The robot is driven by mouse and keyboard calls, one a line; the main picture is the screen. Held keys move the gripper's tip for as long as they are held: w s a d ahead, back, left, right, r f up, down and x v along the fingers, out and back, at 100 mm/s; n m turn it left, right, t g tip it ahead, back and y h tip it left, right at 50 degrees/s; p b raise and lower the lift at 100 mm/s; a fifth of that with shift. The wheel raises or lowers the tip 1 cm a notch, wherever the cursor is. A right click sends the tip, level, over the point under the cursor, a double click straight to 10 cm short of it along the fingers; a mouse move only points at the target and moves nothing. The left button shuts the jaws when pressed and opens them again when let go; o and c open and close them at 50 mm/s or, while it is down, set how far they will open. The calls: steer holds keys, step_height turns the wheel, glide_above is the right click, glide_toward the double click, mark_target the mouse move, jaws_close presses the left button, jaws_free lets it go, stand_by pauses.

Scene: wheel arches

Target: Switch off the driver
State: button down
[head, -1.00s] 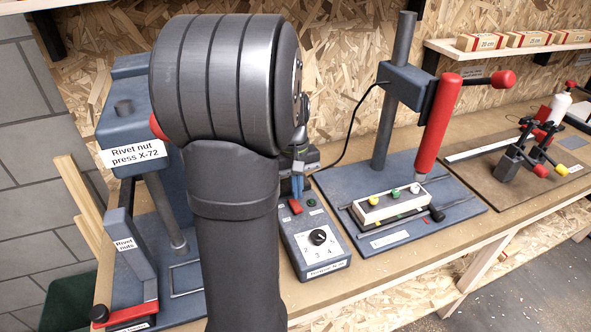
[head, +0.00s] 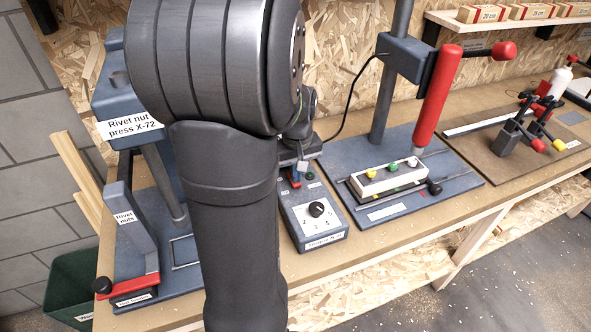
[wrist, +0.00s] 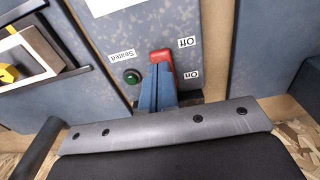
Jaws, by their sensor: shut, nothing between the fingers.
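The control box (head: 335,236) of the driver stands on the bench, with a black dial (head: 317,209) on its top. In the wrist view its red switch (wrist: 163,56) lies between an "Off" label (wrist: 186,41) and an "On" label (wrist: 194,74). My gripper (wrist: 159,68) is shut and empty, its blue fingertips right at the switch. They cover part of it; I cannot tell whether they press it or which way it is tipped. A green lamp (wrist: 131,76) sits beside it, labelled "Seated". The red driver (head: 434,98) hangs on its stand to the right.
A blue base plate (head: 457,187) beside the box carries a white block (head: 384,183) with coloured knobs. The rivet nut press (head: 117,85) stands left. Toggle clamps (head: 520,135) stand far right. A black cable (head: 349,125) runs behind the box.

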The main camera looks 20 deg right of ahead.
steer(key=shift+s+f, duration=0.35)
steer(key=shift+f, duration=0.2)
steer(key=shift+w, duration=0.15)
steer(key=shift+w+a+r+t, duration=0.15)
steer(key=shift+w+t, duration=0.15)
steer(key=shift+w, duration=0.4)
steer(key=shift+r, duration=0.1)
steer(key=shift+w+r, duration=0.15)
steer(key=shift+r, duration=0.1)
step_height(320, 180, up, 14)
steer(key=s, duration=0.1)
steer(key=shift+s, duration=0.4)
